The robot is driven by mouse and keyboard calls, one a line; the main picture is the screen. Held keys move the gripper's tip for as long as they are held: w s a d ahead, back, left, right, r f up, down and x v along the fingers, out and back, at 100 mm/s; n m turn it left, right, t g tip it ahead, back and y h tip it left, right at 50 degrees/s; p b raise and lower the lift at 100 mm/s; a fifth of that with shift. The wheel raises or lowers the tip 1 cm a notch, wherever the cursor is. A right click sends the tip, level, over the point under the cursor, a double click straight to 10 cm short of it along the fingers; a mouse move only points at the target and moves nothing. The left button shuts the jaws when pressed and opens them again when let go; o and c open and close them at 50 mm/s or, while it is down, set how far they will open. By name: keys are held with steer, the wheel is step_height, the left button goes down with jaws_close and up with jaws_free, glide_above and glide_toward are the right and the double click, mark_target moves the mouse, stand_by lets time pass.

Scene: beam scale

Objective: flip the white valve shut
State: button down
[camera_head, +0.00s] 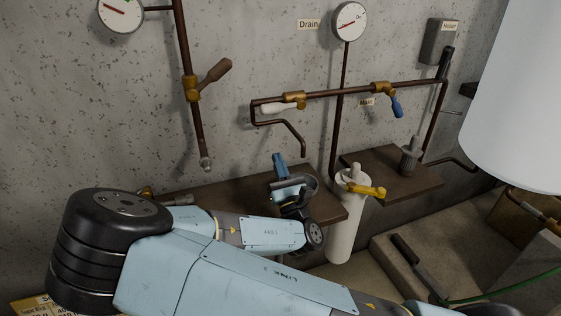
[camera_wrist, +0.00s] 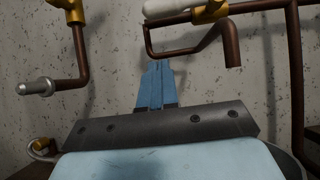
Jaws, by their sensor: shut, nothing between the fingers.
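The white valve (camera_head: 279,109) has a white lever on a brass body, on the upper horizontal copper pipe left of centre in the head view. Its lever lies roughly along the pipe, tilted slightly. In the wrist view the white lever (camera_wrist: 172,9) shows at the top edge, partly cut off, beside its brass body (camera_wrist: 211,11). My gripper (camera_head: 279,160) is in front of the wall, below the valve and apart from it. Its blue fingers (camera_wrist: 155,84) are together with nothing between them and point up toward the pipe bend under the valve.
A blue-handled valve (camera_head: 396,107) sits right on the same pipe. A brown-handled valve (camera_head: 215,72) is on the left vertical pipe. A wooden shelf (camera_head: 233,198) lies beneath my gripper, and a white filter cylinder (camera_head: 341,232) stands to its right. A bent pipe (camera_head: 292,130) hangs above my gripper.

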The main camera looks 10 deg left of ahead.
mark_target(281, 107)
steer(key=w+a+r, duration=0.3)
steer(key=w+r, duration=0.2)
steer(key=r, duration=0.3)
steer(key=shift+w+a, duration=0.25)
steer(key=shift+w, duration=0.15)
